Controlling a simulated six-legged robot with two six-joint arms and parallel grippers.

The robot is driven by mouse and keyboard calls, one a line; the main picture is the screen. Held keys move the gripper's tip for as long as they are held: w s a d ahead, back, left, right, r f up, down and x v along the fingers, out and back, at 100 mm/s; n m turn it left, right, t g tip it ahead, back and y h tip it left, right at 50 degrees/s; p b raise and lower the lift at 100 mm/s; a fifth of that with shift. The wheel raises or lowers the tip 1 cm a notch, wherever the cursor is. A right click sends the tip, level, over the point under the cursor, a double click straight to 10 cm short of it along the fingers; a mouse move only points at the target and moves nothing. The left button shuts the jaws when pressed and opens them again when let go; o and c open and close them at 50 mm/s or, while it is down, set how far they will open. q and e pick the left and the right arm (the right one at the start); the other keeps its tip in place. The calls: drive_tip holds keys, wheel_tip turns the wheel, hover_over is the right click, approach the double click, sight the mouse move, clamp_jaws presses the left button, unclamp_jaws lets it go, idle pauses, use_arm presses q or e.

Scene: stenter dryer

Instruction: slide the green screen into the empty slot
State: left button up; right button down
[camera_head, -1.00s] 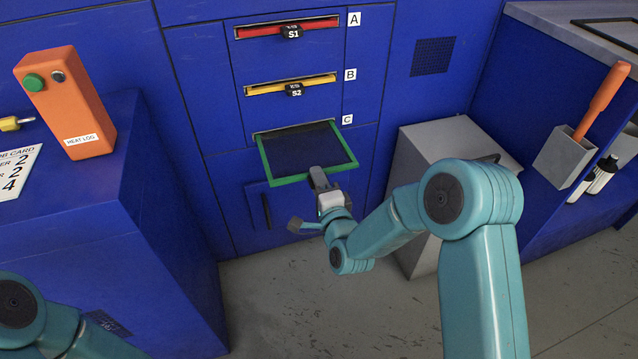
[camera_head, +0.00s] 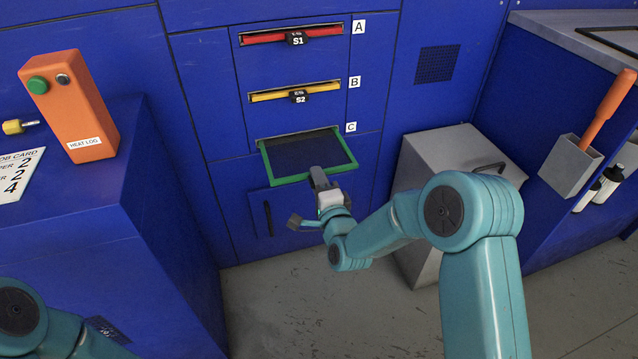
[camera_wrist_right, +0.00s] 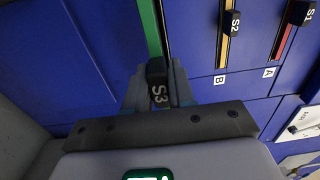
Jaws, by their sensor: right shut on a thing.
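The green screen (camera_head: 357,158) has a dark mesh inside its green frame. It sticks out from slot C (camera_head: 268,139), with its far edge at the slot mouth and its near end outside. My right gripper (camera_head: 317,178) is at the near edge of the screen. How deep the far edge sits is hidden. Only my left arm shows at the lower left; its gripper is out of view.
The red screen S1 (camera_head: 275,38) fills slot A and the yellow screen S2 (camera_head: 275,95) fills slot B above. A blue counter with an orange HEAT LOG box (camera_head: 80,110) is at left.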

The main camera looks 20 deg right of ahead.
use_arm(q)
drive_tip(key=shift+t, duration=0.6)
drive_tip(key=shift+w+a+f+b, duration=0.15)
drive_tip(key=shift+w+f+b, duration=0.6)
drive_tip(key=shift+f+b, duration=0.25)
drive_tip(key=shift+w+a+f+b, duration=0.1)
drive_tip(key=shift+w+f+b, duration=0.6)
drive_tip(key=shift+f+b, duration=0.3)
use_arm(e)
approach(301, 141)
drive_tip(key=shift+w+a+f, duration=0.1)
drive_tip(key=shift+w+f, duration=0.05)
drive_tip(key=shift+w, duration=2.3)
use_arm(q)
drive_tip(key=shift+w+f, duration=0.2)
use_arm(e)
drive_tip(key=shift+w, duration=2.5)
drive_tip(key=c, duration=0.9)
unclamp_jaws()
drive_tip(key=shift+f, duration=0.1)
drive_tip(key=s, duration=1.6)
drive_tip(key=shift+s, duration=0.15)
